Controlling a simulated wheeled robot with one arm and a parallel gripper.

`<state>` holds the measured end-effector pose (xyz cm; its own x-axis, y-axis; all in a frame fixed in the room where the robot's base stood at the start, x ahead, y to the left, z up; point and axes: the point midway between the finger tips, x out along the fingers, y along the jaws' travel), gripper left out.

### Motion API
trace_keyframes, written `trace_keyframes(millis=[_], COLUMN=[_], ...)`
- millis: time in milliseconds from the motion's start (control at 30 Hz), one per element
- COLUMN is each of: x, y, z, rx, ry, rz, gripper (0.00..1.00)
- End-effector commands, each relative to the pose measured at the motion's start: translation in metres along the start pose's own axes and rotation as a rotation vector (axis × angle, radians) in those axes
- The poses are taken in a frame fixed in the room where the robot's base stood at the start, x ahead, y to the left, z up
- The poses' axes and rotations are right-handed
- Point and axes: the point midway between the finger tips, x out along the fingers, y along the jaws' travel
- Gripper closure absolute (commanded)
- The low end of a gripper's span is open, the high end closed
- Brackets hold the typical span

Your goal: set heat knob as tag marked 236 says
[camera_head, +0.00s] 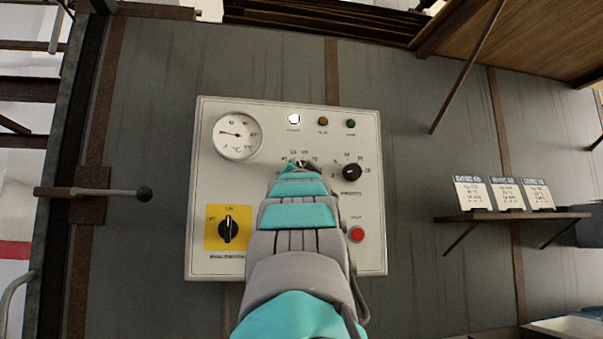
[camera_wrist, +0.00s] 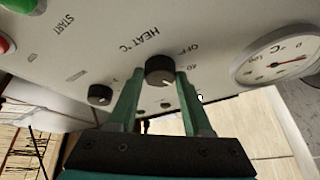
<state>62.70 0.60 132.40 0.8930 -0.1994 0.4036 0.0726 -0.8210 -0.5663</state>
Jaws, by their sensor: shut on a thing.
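The heat knob (camera_wrist: 160,70) is a black round knob beside the print "HEAT °C" on a pale control panel (camera_head: 215,175). My gripper (camera_wrist: 160,75) has its two green fingers shut on the knob, one on each side. A white mark on the knob points toward the lower right in the wrist view. "OFF" and "40" are printed near it. In the head view my gripper (camera_head: 303,166) covers most of the knob. Three tags stand at the right: left tag (camera_head: 473,195), middle tag (camera_head: 508,195), right tag (camera_head: 538,195). Their print is too small to read surely.
The panel also has a round dial gauge (camera_head: 238,135), a smaller black knob (camera_head: 352,172), a red button (camera_head: 357,234), small lamps and a black switch on a yellow plate (camera_head: 209,240). The tags stand on a wall shelf (camera_head: 520,216). A lever (camera_head: 115,192) sticks out at the left.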

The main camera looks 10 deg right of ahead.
Motion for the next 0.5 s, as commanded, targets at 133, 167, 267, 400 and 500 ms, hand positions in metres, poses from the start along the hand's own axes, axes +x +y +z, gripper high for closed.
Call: trace_keyframes(millis=[133, 167, 267, 400, 500], x=[0.0, 0.0, 0.0, -0.0001, -0.0002], y=[-0.0021, -0.002, -0.0023, -0.0026, -0.0026], z=[-0.0028, -0.0029, -0.0026, -0.0024, -0.0025], rx=[0.016, 0.018, 0.024, 0.027, 0.027], ry=[0.007, 0.007, 0.007, 0.007, 0.007], rz=[0.003, 0.005, 0.007, 0.008, 0.008], gripper=[1.0, 1.0, 1.0, 1.0, 1.0])
